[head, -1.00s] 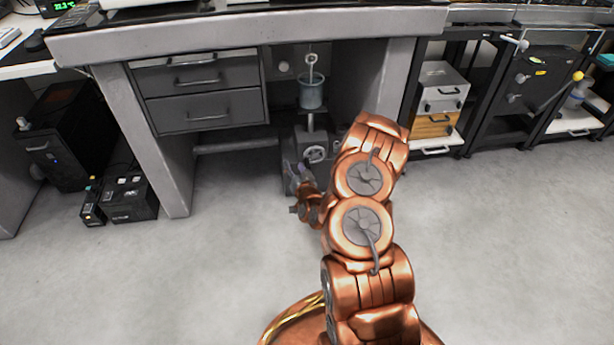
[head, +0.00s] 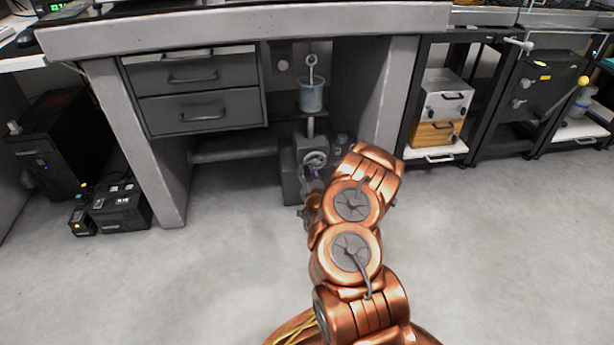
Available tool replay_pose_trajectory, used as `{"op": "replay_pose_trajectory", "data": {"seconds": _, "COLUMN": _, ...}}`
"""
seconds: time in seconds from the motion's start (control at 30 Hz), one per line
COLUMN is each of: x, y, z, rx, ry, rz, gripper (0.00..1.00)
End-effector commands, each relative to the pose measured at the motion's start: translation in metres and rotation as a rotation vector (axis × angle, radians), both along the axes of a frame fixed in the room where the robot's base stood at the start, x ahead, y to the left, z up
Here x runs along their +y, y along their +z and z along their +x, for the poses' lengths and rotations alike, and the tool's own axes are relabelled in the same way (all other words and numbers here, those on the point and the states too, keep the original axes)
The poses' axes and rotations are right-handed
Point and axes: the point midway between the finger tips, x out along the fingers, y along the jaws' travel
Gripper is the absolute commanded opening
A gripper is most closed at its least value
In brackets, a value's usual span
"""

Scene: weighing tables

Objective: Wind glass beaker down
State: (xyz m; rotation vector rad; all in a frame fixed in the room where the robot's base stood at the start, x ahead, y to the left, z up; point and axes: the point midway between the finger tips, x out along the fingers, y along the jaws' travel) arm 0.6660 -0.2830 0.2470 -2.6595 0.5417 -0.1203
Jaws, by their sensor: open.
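A glass beaker (head: 311,97) stands on a small platform under the table, with a ringed rod (head: 311,70) hanging into it from above. The platform rests on a post above a dark stand (head: 292,176). A grey handwheel (head: 315,159) is on the front of the stand. My gripper (head: 309,176) is open, just below and in front of the handwheel. My arm partly hides it, and I cannot tell whether it touches the wheel.
The grey table (head: 250,32) spans overhead, with a drawer unit (head: 195,92) left of the stand. Table legs rise on both sides. Black boxes (head: 120,207) sit on the floor at left. Shelves with a white and wooden box (head: 437,112) are at right. The front floor is clear.

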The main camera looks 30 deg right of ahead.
Motion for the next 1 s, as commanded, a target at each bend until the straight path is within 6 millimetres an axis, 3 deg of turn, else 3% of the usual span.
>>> {"op": "replay_pose_trajectory", "data": {"seconds": 0.47, "x": -0.0044, "y": 0.0001, "z": 0.0096, "rx": 0.001, "ry": -0.001, "rz": 0.003, "gripper": 0.47}}
{"op": "replay_pose_trajectory", "data": {"seconds": 0.9, "x": -0.0044, "y": 0.0002, "z": 0.0095, "rx": 0.000, "ry": -0.002, "rz": 0.002, "gripper": 0.01}}
{"op": "replay_pose_trajectory", "data": {"seconds": 1.0, "x": -0.0044, "y": 0.0002, "z": 0.0094, "rx": 0.000, "ry": -0.002, "rz": 0.002, "gripper": 0.00}}
